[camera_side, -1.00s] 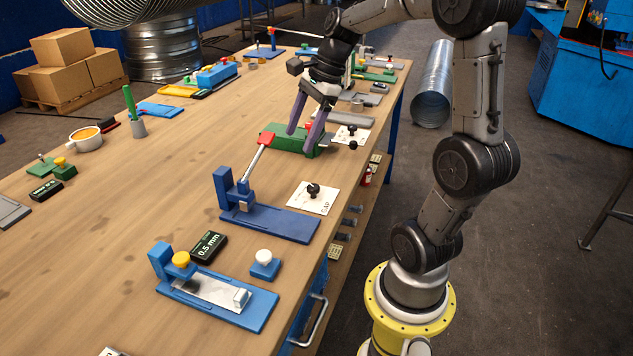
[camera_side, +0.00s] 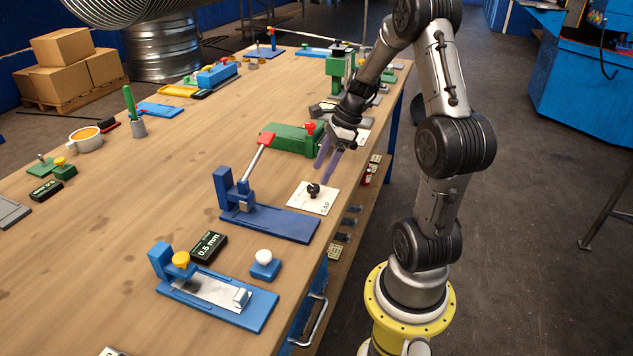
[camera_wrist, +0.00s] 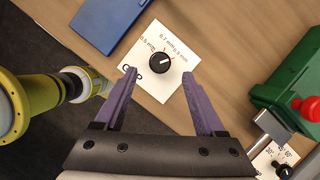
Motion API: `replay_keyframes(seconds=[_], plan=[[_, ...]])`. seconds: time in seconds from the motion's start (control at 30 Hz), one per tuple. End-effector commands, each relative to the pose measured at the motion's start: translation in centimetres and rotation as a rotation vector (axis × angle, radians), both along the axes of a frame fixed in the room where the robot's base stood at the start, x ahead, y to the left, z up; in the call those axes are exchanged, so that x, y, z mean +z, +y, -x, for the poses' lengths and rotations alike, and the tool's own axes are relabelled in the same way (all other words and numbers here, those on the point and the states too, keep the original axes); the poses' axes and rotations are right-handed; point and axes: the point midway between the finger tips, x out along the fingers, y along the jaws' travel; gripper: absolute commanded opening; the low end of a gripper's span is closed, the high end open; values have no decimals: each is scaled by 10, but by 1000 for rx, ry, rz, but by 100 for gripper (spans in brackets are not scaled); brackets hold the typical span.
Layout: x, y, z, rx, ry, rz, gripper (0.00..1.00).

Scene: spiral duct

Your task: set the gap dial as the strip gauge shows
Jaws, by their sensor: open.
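The gap dial is a black knob (camera_side: 313,190) on a white plate marked GAP (camera_side: 324,202), at the table's right edge. In the wrist view the knob (camera_wrist: 160,63) sits among labels: 0.5 mm at left, 0.7 mm near the top, and another at right, too small to read surely. A light line on the knob points roughly up and right. The strip gauge (camera_side: 208,246) is a black box reading 0.5 mm. My gripper (camera_side: 326,165) is open and empty, above and slightly behind the dial. In the wrist view its purple fingers (camera_wrist: 160,76) flank the plate, apart from the knob.
A blue bender with a red-tipped lever (camera_side: 265,218) stands left of the dial. A green block with a red knob (camera_side: 292,138) is behind it. A blue fixture with a metal strip (camera_side: 215,292) and a white-knobbed blue block (camera_side: 264,264) lie nearer.

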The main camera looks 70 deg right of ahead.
Motion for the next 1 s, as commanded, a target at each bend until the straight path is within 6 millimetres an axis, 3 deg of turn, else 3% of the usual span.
replay_keyframes(seconds=[0.1,0.3,0.7,1.0], plan=[[-20,6,-6,2,2,-3,72],[-39,10,-13,4,0,-1,72],[-44,11,-15,1,0,0,70],[-44,10,-15,2,0,1,16]])
